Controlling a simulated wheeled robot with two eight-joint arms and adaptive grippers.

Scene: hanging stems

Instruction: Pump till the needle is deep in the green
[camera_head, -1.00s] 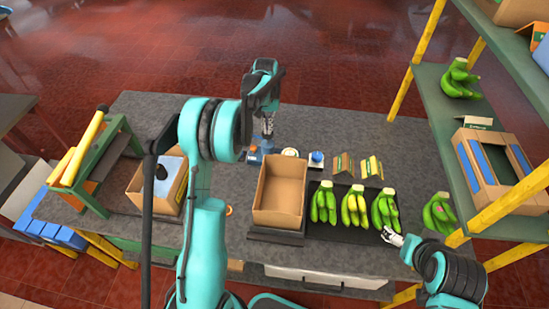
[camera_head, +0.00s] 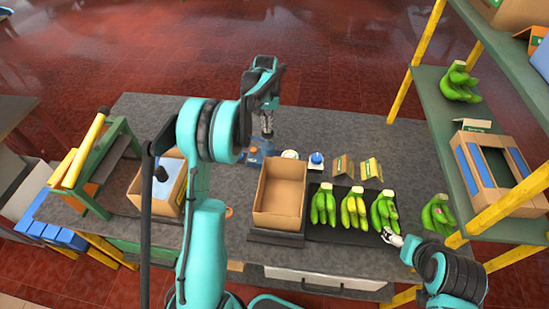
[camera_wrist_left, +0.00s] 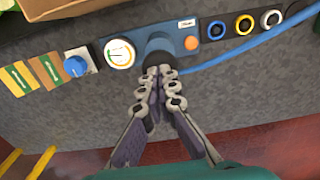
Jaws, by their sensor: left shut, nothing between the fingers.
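The blue pump unit (camera_wrist_left: 188,43) shows in the left wrist view, with a dark round plunger (camera_wrist_left: 160,46) at its left end and an orange button. The round white gauge (camera_wrist_left: 120,53) sits just left of it, with a coloured arc; the needle is too small to read surely. My left gripper (camera_wrist_left: 160,78) is shut and empty, its tips at the plunger's near edge; I cannot tell if they touch. In the head view, the left gripper (camera_head: 267,134) points down over the pump unit (camera_head: 256,152). My right gripper (camera_head: 392,238) is by the bananas, its jaws unclear.
A blue knob (camera_wrist_left: 75,66) and yellow and brown cards lie left of the gauge. Coloured rings (camera_wrist_left: 245,24) and a blue hose lie to the right. An open carton (camera_head: 280,195) and several banana bunches (camera_head: 354,208) stand on the near bench. A green shelf stands right.

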